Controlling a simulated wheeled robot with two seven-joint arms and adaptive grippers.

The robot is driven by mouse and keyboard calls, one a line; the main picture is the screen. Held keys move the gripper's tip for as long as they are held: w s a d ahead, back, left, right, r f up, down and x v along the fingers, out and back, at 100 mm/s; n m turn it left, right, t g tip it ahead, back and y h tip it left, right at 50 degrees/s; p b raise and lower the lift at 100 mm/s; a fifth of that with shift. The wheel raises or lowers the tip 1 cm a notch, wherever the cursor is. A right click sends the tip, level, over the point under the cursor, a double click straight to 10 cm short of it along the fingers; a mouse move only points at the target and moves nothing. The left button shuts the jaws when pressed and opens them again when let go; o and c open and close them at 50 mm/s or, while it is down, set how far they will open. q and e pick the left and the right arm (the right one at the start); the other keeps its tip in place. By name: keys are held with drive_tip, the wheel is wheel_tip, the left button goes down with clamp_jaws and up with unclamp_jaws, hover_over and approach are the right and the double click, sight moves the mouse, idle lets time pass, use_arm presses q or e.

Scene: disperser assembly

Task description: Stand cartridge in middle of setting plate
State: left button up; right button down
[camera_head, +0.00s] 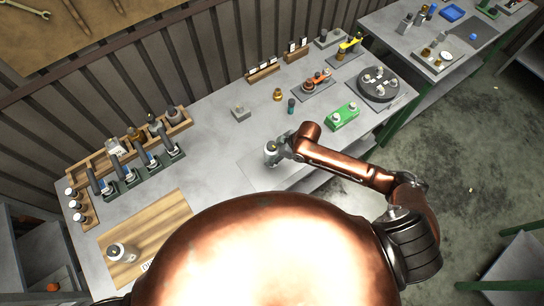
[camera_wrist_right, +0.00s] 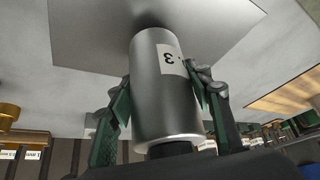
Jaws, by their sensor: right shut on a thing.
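My right gripper (camera_wrist_right: 160,105) is shut on the cartridge (camera_wrist_right: 158,85), a silver metal cylinder with a white label reading 3. Its green-padded fingers sit on both sides of the cylinder. In the head view the cartridge (camera_head: 270,149) shows at the end of my right arm, upright or nearly so. The setting plate (camera_wrist_right: 85,35) is a flat grey square under the cartridge's far end; in the head view it (camera_head: 260,179) lies near the table's front edge. A dark shadow lies where they meet; I cannot tell touching from a tiny gap. My left gripper is not in view.
A green block (camera_head: 344,117), a small dark bottle (camera_head: 291,106) and a grey block (camera_head: 240,113) stand behind the plate. A round dark tray (camera_head: 378,84) is at right. A wooden board (camera_head: 160,232) with a silver can (camera_head: 121,252) and several dark stands (camera_head: 160,157) are at left.

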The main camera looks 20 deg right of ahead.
drive_tip(key=shift+a+f, duration=0.1)
drive_tip(key=shift+f, duration=0.65)
drive_tip(key=shift+f, duration=0.1)
drive_tip(key=c, duration=1)
unclamp_jaws()
drive_tip(key=shift+s+f, duration=0.1)
drive_tip(key=shift+f, duration=0.05)
drive_tip(key=v, duration=1.2)
